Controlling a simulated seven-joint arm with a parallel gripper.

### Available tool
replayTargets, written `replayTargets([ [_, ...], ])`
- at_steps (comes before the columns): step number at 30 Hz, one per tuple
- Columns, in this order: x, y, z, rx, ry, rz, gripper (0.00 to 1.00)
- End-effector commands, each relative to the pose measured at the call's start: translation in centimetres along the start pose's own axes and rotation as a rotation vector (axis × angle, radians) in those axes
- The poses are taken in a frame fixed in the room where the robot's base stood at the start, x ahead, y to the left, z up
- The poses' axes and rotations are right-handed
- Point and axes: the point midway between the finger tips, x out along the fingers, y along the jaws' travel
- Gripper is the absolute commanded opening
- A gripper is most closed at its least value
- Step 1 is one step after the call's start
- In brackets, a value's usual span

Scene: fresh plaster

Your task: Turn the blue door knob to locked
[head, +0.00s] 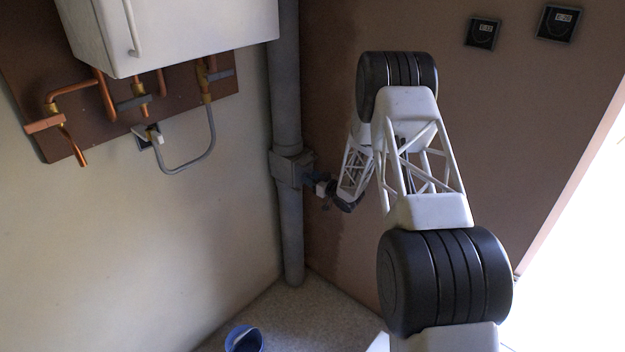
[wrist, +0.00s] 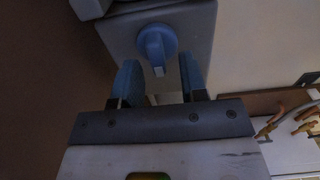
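The blue door knob (wrist: 157,42) sits on the face of a grey box (wrist: 195,28) in the wrist view. Its raised grip bar points down in that picture and ends in a pale tip. My gripper (wrist: 158,62) is open, with its two blue fingers spread to the left and right, just below the knob in the picture. Nothing is between the fingers except the view of the knob's lower end; I cannot tell whether they touch it. In the head view the grey box (head: 290,168) is on a vertical pipe, and my gripper is small and partly hidden there.
The grey pipe (head: 286,80) runs down the wall corner. A white wall cabinet (head: 180,35) with copper pipes (head: 75,88) is at upper left. A blue bucket (head: 243,339) stands on the floor. Two small dark displays (head: 482,33) (head: 558,23) are on the brown wall.

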Motion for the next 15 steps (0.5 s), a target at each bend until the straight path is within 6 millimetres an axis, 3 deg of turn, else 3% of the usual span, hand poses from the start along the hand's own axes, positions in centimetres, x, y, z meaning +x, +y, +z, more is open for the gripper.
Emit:
replayTargets([
  [7, 0.0, 0.0, 0.02, 0.0, 0.0, 0.0, 0.38],
  [15, -0.01, 0.0, 0.03, 0.0, 0.0, 0.0, 0.0],
])
